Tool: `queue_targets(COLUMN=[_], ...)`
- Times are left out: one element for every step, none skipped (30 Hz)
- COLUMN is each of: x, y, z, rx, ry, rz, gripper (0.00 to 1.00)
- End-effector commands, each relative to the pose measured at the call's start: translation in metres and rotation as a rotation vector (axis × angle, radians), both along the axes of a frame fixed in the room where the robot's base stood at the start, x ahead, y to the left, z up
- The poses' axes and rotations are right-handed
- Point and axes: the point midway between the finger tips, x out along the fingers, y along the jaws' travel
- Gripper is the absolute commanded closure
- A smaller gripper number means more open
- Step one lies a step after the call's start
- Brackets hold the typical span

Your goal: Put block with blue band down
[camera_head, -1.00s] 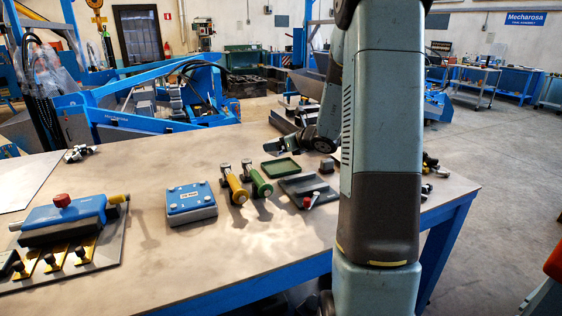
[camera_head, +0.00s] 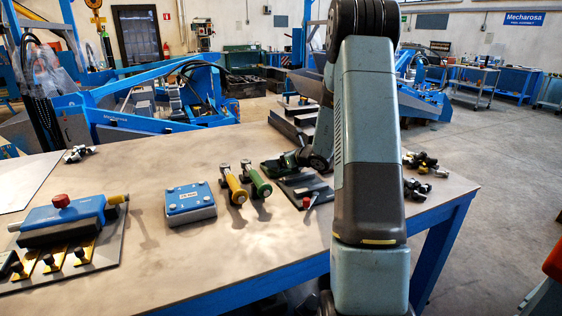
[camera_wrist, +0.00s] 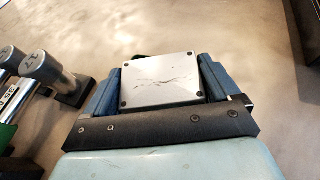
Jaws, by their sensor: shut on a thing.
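In the wrist view my gripper (camera_wrist: 160,72) is shut on a block (camera_wrist: 160,83) with a scratched, pale metal face and dark corner screws. The two blue fingers press on its left and right sides. I cannot make out a blue band on the block from here.
Yellow (camera_head: 235,187) and green (camera_head: 258,182) handled tools lie left of my gripper; metal cylinder ends (camera_wrist: 38,66) show left in the wrist view. A blue box (camera_head: 190,203) and a larger blue fixture (camera_head: 64,218) are further left. A dark plate (camera_head: 307,188) lies in front of the gripper.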

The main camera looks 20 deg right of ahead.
Motion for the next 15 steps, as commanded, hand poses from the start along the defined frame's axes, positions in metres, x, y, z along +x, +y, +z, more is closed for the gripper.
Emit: queue_targets(x=[0.0002, 0.0003, 0.0003, 0.0003, 0.0004, 0.0004, 0.0003, 0.0003, 0.0003, 0.0003, 0.0003, -0.0001, 0.0000, 0.0000, 0.0000], y=[0.0001, 0.0000, 0.0000, 0.0000, 0.0002, 0.0002, 0.0001, 0.0001, 0.0002, 0.0002, 0.0002, 0.0002, 0.0002, 0.0002, 0.0002], z=[-0.0028, -0.0034, -0.0034, -0.0032, -0.0030, -0.0030, -0.0031, -0.0031, -0.0034, -0.0039, -0.0047, -0.0049, -0.0048, -0.0048, -0.0048], rx=[0.000, 0.000, -0.001, -0.001, -0.001, -0.001, -0.001, -0.001, -0.001, -0.001, -0.001, -0.001, -0.001, -0.001, -0.001], ry=[-0.001, -0.002, -0.003, -0.003, -0.003, -0.003, -0.003, -0.003, -0.003, -0.003, -0.001, 0.000, 0.000, 0.000, 0.000], rz=[0.000, 0.000, 0.000, 0.000, 0.000, 0.000, 0.000, 0.000, 0.000, 0.000, -0.001, -0.001, -0.001, -0.001, -0.001], gripper=[0.62, 0.62, 0.62, 0.62, 0.62, 0.62, 0.62, 0.62, 0.62, 0.62, 0.62, 0.07, 0.04, 0.01, 0.00])
